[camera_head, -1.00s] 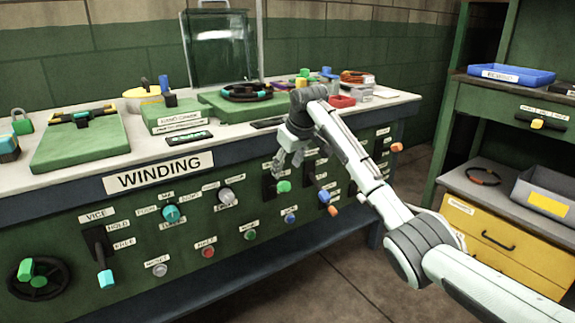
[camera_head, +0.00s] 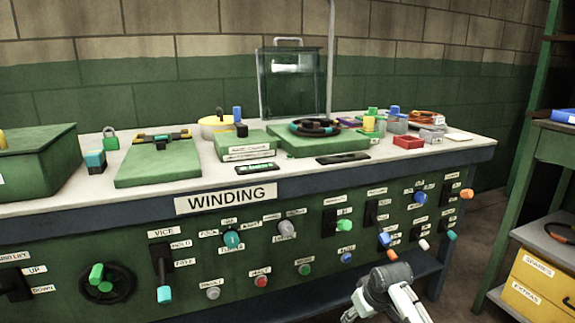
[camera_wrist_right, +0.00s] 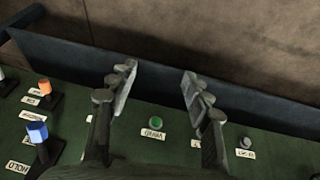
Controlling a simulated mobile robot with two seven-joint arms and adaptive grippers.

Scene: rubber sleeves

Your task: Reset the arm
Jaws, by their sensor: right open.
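My right arm (camera_head: 390,292) shows only at the bottom edge of the head view, right of the middle, in front of the lower part of the green bench. Its fingers are mostly cut off there. In the right wrist view my right gripper (camera_wrist_right: 158,88) is open, with two dark fingers spread apart and nothing between them. A green button (camera_wrist_right: 156,122) on the panel shows beyond and between the fingers. The fingers look clear of the panel, though the exact gap cannot be told. My left gripper is not in view.
The "WINDING" bench carries a control panel with a vice lever (camera_head: 164,292), a handwheel (camera_head: 108,284), a teal knob (camera_head: 232,239) and a red button (camera_head: 261,281). Levers stick out at right, including an orange-tipped one (camera_head: 466,193). A yellow drawer unit (camera_head: 540,285) stands right. Floor between is open.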

